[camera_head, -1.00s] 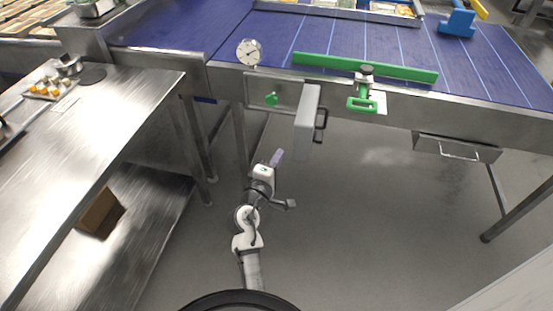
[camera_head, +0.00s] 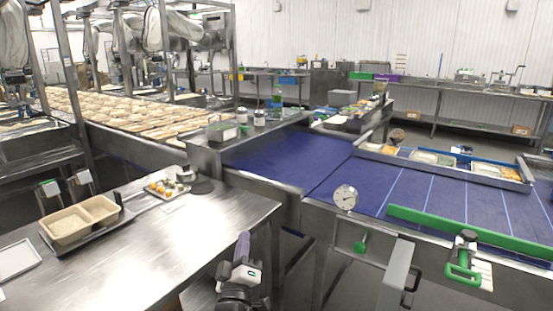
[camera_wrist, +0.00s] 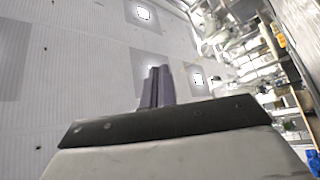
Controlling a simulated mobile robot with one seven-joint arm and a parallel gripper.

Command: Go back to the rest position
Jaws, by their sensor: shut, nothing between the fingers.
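My gripper (camera_head: 243,245) is in the lower middle of the head view. It points upward, with its purple-grey fingers together and nothing between them. It stands in front of the right edge of the steel table, apart from the table and the belt. In the wrist view the closed fingers (camera_wrist: 158,86) stand upright against the wall and ceiling lights. No held object shows there.
A steel table (camera_head: 225,205) at left bears a tan two-part container (camera_head: 66,228) and a small tray of food pieces (camera_head: 167,188). A blue conveyor (camera_head: 400,190) with a green bar (camera_head: 470,235) and a dial gauge (camera_head: 345,197) lies at right.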

